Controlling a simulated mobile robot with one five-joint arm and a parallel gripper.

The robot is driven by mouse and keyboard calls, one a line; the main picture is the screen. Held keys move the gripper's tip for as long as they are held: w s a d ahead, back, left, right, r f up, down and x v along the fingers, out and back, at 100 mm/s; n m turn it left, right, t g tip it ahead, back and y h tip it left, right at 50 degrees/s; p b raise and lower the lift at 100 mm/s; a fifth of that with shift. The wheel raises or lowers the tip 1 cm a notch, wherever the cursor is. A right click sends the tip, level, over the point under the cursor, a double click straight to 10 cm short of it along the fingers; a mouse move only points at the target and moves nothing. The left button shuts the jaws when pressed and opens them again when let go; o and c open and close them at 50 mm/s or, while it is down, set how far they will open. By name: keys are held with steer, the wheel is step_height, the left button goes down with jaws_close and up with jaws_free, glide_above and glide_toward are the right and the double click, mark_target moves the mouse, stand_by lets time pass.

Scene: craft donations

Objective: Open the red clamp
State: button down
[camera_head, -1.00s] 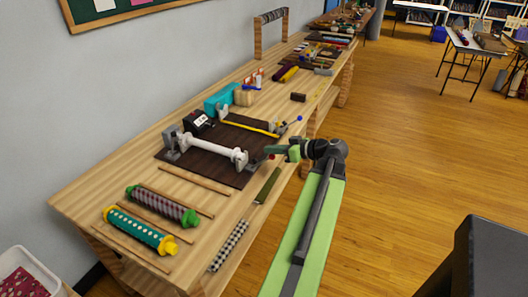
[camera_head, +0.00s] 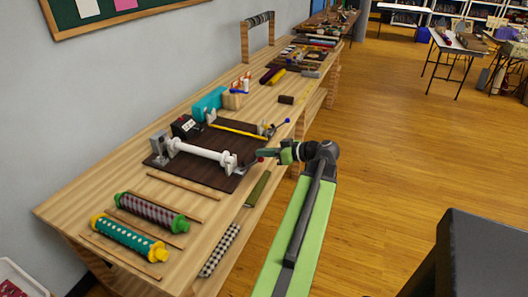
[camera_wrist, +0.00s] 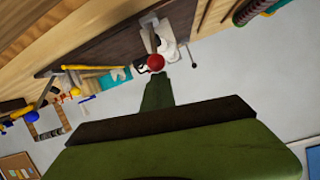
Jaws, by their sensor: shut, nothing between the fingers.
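The red clamp shows as a small red knob (camera_head: 259,160) at the right end of the white roller (camera_head: 200,151) on the dark brown board. In the wrist view its red knob (camera_wrist: 155,62) sits just beyond my fingertips, with a pale metal bracket behind it. My gripper (camera_head: 263,153) is shut and empty, right beside the red knob at the front edge of the board. In the wrist view the green fingers (camera_wrist: 157,88) point at the knob; I cannot tell whether they touch it. The clamp's lever is mostly hidden behind the knob.
A second clamp with a blue knob (camera_head: 287,121) stands at the board's far right. Two patterned rollers, a teal one (camera_head: 128,238) and a purple one (camera_head: 150,212), lie at the near left. A black box (camera_head: 185,126) stands behind the white roller. Open floor lies right of the table.

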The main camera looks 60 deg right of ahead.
step_height(320, 180, up, 4)
steer(key=w+p, duration=0.2)
steer(key=p, duration=0.1)
steer(key=f+p+v, duration=0.1)
steer(key=v, duration=0.8)
steer(key=shift+s+f, duration=0.3)
steer(key=shift+s, duration=0.2)
steer(key=shift+d, duration=0.15)
